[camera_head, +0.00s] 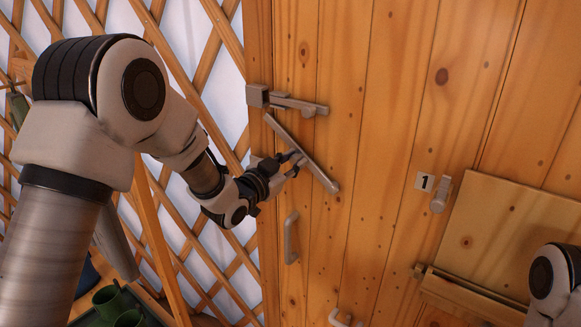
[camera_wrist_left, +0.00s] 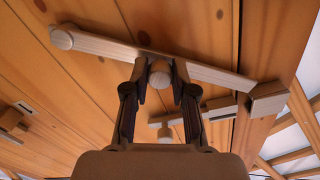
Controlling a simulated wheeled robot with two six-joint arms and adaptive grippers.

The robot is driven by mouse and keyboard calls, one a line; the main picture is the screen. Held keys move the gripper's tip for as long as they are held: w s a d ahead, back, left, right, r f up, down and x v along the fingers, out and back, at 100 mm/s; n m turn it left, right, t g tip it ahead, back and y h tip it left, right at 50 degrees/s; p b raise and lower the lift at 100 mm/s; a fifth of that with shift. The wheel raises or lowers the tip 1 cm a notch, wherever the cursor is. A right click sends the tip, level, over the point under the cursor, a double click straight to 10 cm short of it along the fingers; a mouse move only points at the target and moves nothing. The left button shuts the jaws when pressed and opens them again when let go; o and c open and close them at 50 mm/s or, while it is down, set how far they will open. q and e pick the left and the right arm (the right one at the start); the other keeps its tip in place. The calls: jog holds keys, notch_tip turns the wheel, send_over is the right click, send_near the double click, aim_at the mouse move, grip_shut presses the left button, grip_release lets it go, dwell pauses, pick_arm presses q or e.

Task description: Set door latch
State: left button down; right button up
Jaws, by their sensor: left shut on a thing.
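The door latch is a metal bar (camera_head: 312,160) on the plank door, tilted from upper left to lower right. Its round pivot (camera_head: 333,187) is at the lower right, and the free end is just below a metal bracket (camera_head: 257,95) at the door's left edge. In the left wrist view the bar (camera_wrist_left: 110,48) crosses above my fingers and its far end is near the bracket (camera_wrist_left: 268,98). My left gripper (camera_head: 292,164) is shut on the bar's round knob (camera_wrist_left: 160,73), with a finger on each side. My right gripper is out of view.
A short horizontal bolt (camera_head: 300,105) sits beside the bracket, above the bar. A curved handle (camera_head: 291,238) is below my gripper. The lattice wall (camera_head: 222,75) borders the door.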

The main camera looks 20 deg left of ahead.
pick_arm(q)
jog(key=shift+r, duration=0.1)
jog(key=c, duration=0.9)
grip_release()
jog(key=shift+c, duration=0.2)
jog(key=shift+s, duration=0.1)
jog(key=v, duration=1.2)
jog(key=shift+d, duration=0.1)
